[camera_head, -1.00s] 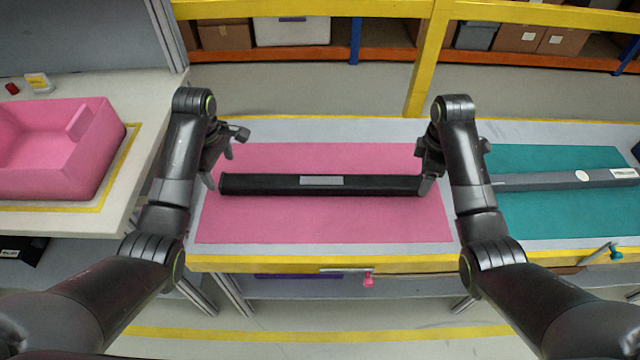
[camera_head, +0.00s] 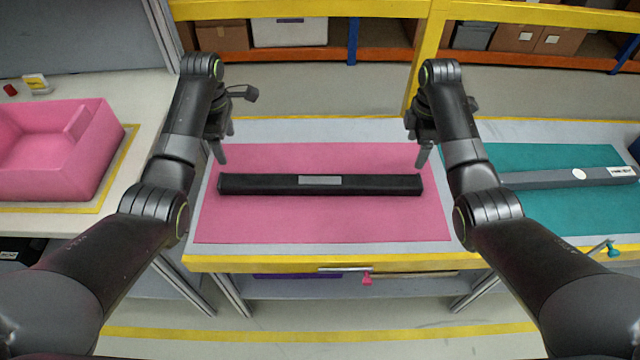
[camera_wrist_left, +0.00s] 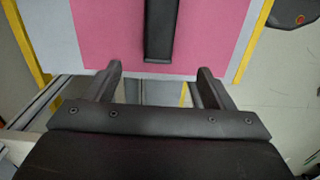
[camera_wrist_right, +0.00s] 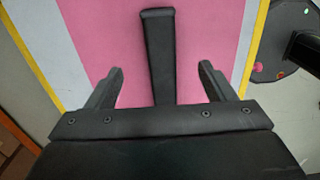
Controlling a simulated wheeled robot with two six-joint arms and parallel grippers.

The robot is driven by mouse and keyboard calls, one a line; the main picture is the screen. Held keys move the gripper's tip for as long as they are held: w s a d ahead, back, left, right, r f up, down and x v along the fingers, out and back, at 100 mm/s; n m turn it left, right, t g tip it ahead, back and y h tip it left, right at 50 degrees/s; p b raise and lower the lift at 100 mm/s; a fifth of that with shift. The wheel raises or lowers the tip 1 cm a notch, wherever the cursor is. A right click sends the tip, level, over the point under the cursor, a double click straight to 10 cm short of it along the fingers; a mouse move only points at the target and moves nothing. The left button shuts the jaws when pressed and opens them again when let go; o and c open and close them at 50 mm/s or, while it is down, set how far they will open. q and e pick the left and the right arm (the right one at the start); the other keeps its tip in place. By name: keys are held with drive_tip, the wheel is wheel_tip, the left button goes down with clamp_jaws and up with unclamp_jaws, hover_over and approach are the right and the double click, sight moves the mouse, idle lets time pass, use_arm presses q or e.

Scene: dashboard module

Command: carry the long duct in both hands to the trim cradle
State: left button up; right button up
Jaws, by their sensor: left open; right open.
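The long black duct (camera_head: 270,184) lies flat across the pink mat (camera_head: 320,225), with a grey label on top. My left gripper (camera_head: 225,142) is open and empty above the duct's left end. In the left wrist view the duct's end (camera_wrist_left: 159,35) lies beyond and between the open fingertips (camera_wrist_left: 159,70). My right gripper (camera_head: 425,145) is open and empty above the right end. In the right wrist view the duct (camera_wrist_right: 160,50) runs between the open fingers. A pink hollow block (camera_head: 70,165) stands on the left table; I cannot tell whether it is the trim cradle.
A grey bar (camera_head: 550,179) lies on the teal mat (camera_head: 540,215) to the right. A yellow rail (camera_head: 330,10) and shelves with boxes stand behind. Bare pink mat surrounds the duct.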

sight(237, 179)
use_arm(q)
wheel_tip(237, 179, down, 15)
drive_tip(key=shift+r, duration=0.2)
use_arm(e)
wheel_tip(237, 179, down, 15)
drive_tip(key=shift+r, duration=0.2)
use_arm(q)
drive_tip(key=shift+c, duration=0.2)
use_arm(e)
drive_tip(key=shift+c, duration=0.2)
use_arm(q)
drive_tip(key=c, duration=1.3)
use_arm(e)
drive_tip(key=c, duration=1.3)
use_arm(q)
drive_tip(key=shift+o, duration=0.2)
use_arm(e)
drive_tip(key=shift+o, duration=0.2)
